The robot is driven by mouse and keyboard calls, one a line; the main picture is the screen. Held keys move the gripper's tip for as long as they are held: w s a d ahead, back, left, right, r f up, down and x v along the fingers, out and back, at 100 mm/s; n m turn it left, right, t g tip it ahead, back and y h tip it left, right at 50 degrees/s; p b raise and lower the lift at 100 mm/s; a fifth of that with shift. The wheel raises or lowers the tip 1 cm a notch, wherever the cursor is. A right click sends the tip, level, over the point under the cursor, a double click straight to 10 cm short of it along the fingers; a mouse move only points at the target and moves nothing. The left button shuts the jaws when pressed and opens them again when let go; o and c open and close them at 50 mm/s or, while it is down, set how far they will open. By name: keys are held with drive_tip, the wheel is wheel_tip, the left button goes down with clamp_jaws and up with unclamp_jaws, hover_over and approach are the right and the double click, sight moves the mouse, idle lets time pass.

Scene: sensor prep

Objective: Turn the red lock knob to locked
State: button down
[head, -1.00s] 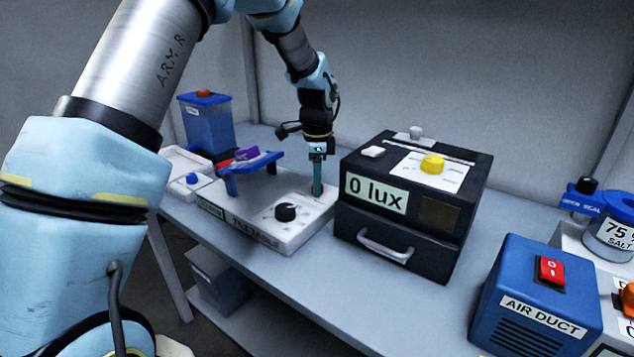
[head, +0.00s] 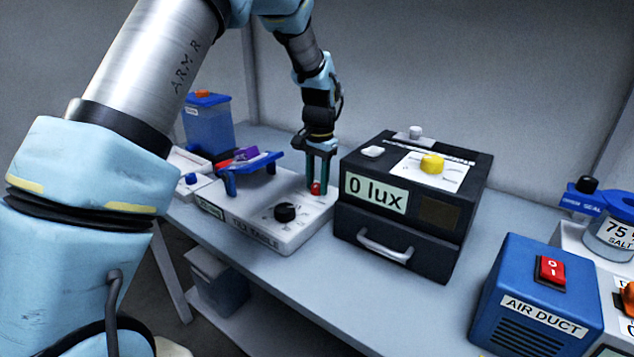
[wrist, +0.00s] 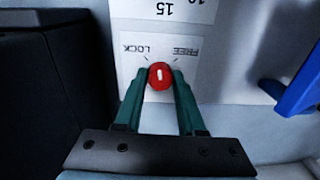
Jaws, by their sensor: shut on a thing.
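The red lock knob (wrist: 160,76) sits on the white plate (head: 298,232), near its back right corner. It also shows in the head view (head: 315,188), low between my fingers. My gripper (wrist: 160,84) points down and is shut on the knob, one green finger at each side. In the wrist view, the LOCK label (wrist: 137,49) is at upper left of the knob and the FREE label (wrist: 187,51) at upper right, both upside down. The knob's white mark stands almost upright in the picture, between the two labels.
A black box (head: 412,195) reading "0 lux" stands close to the right of my gripper. A blue air duct box (head: 535,294) stands at the front right.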

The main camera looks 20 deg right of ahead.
sight(319, 185)
drive_tip(key=n, duration=0.7)
drive_tip(key=shift+d, duration=0.1)
idle(0.5)
drive_tip(key=c, duration=0.5)
unclamp_jaws()
drive_tip(key=shift+r, duration=0.1)
wheel_tip(319, 185, up, 11)
drive_tip(key=b, duration=0.2)
drive_tip(key=shift+d, duration=0.15)
drive_tip(key=shift+s+f, duration=0.1)
drive_tip(key=shift+f, duration=0.1)
